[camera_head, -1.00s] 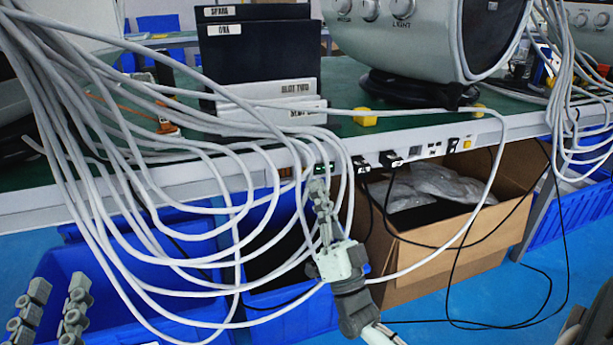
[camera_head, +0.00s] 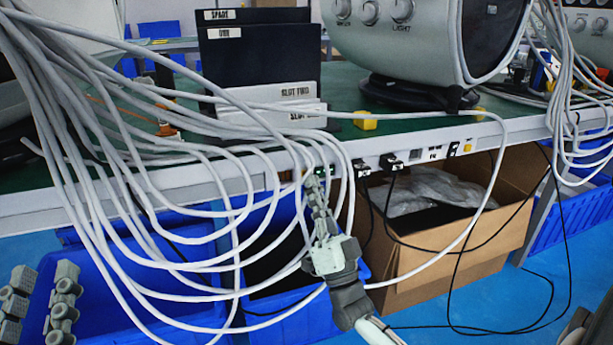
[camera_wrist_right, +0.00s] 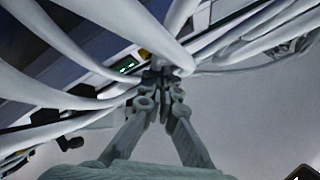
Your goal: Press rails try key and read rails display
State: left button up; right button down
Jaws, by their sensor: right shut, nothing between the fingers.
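A small display with green lit characters (camera_head: 322,170) sits in the front edge of the green bench, partly hidden by white cables. The green display also shows in the right wrist view (camera_wrist_right: 126,68); I cannot read it. A small yellow-orange part (camera_wrist_right: 145,53) shows beside it, partly behind a cable; I cannot tell whether it is the try key. My right gripper (camera_head: 313,183) is shut and empty, its tips at the bench edge just below and left of the display. Contact cannot be told. My left gripper (camera_head: 42,285) is open and empty at the lower left.
Many white cables (camera_head: 190,262) hang in loops before the bench edge, around my right gripper. Black plugs (camera_head: 390,163) and a yellow button (camera_head: 467,147) sit farther right. A cardboard box (camera_head: 440,250) and blue bins (camera_head: 100,300) stand below. A grey machine (camera_head: 405,40) stands on top.

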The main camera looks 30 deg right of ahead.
jog(key=shift+w, duration=0.1)
dwell(0.7)
jog(key=shift+w+d, duration=0.1)
jog(key=shift+w, duration=0.2)
jog(key=shift+w+d, duration=0.1)
jog(key=shift+w, duration=0.4)
dwell(0.6)
jog(key=shift+s, duration=0.1)
jog(key=shift+s+a, duration=0.2)
jog(key=shift+s, duration=0.6)
jog(key=s+p, duration=0.1)
jog(key=s, duration=0.1)
jog(key=s+a+p, duration=0.1)
jog(key=s, duration=0.2)
jog(key=shift+a, duration=0.1)
